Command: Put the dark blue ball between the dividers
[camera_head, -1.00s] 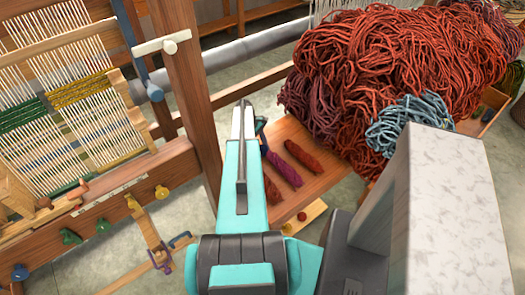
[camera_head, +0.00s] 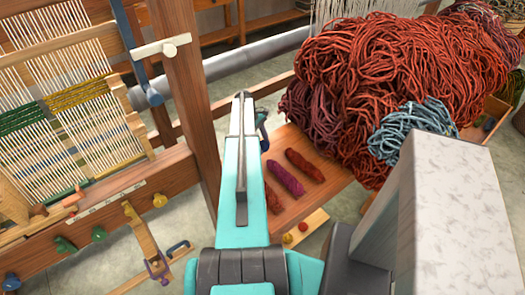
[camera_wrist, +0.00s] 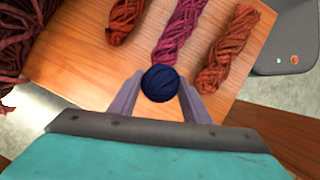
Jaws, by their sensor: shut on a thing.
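The dark blue ball (camera_wrist: 160,83) is between the two fingertips of my gripper (camera_wrist: 160,92) in the wrist view. My gripper is shut on it, with a finger on each side. Behind the ball in that picture is a wooden board with a magenta skein (camera_wrist: 180,32) and rust-red skeins. In the head view my arm hides most of the gripper, and I cannot make out the ball there. I cannot make out the dividers clearly in either view.
A light wooden piece with small red and yellow balls (camera_head: 303,228) lies beside the skein board (camera_head: 325,188). A big rust-red wool heap (camera_head: 385,80) stands at the right. A loom (camera_head: 60,110) with a wooden post (camera_head: 188,100) is at the left.

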